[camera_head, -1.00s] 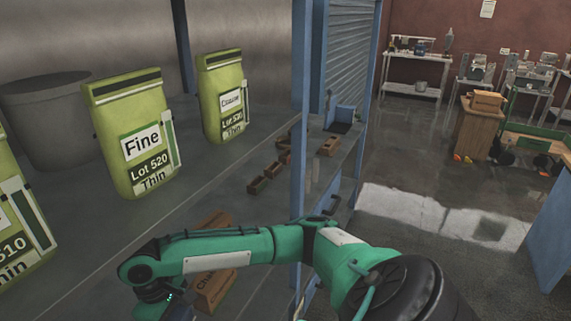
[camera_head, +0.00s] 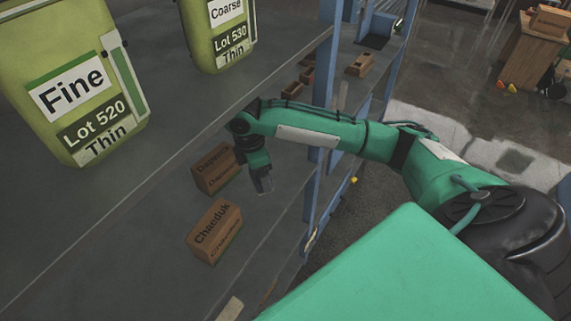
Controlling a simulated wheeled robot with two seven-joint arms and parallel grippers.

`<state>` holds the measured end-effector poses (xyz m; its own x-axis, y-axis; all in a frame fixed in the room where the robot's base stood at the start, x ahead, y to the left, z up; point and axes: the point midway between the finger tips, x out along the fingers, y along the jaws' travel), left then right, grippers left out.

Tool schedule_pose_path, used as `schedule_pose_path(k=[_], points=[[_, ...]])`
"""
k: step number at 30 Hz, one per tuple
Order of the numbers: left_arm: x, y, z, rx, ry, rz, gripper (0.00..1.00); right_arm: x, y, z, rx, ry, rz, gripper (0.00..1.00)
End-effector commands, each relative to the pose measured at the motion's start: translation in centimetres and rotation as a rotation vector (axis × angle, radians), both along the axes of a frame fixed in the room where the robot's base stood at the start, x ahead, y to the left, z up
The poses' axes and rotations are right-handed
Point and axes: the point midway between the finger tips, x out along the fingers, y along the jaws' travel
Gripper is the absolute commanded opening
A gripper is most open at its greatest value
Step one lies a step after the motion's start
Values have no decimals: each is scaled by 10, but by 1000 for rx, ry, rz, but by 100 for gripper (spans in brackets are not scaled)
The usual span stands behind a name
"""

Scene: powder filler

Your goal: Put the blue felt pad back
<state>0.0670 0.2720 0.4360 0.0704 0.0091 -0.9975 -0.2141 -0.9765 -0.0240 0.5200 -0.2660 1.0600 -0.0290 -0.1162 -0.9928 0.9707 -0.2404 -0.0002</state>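I cannot make out a blue felt pad for certain in the head view. A dark flat piece (camera_head: 372,41) lies on the far end of the bench, but I cannot tell what it is. My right arm reaches in from the right, and its gripper (camera_head: 264,185) points down over the grey bench, just right of two labelled wooden blocks. Its grey fingers are small and I cannot tell whether they are open or shut. I see nothing clearly held. My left gripper is not in view.
The labelled blocks are one at the back (camera_head: 215,169) and one marked Chaeduk (camera_head: 214,230). Green Fine (camera_head: 90,95) and Coarse (camera_head: 215,35) bags stand behind. Blue posts (camera_head: 323,120) line the bench's right edge. Small brown boxes (camera_head: 306,77) lie farther along.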

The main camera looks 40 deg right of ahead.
Motion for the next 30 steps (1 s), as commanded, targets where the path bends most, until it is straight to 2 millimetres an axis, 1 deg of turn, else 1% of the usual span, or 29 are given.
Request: schedule_pose_path(k=[6,9,21,30], points=[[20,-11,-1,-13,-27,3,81,13,-15,-4,-1,-1,294,56],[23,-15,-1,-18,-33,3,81,19,-21,-5,0,0,433,56],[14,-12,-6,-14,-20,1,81,41,-50,-9,0,-2,979,56],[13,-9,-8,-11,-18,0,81,57,-73,-12,1,-2,1382,56]])
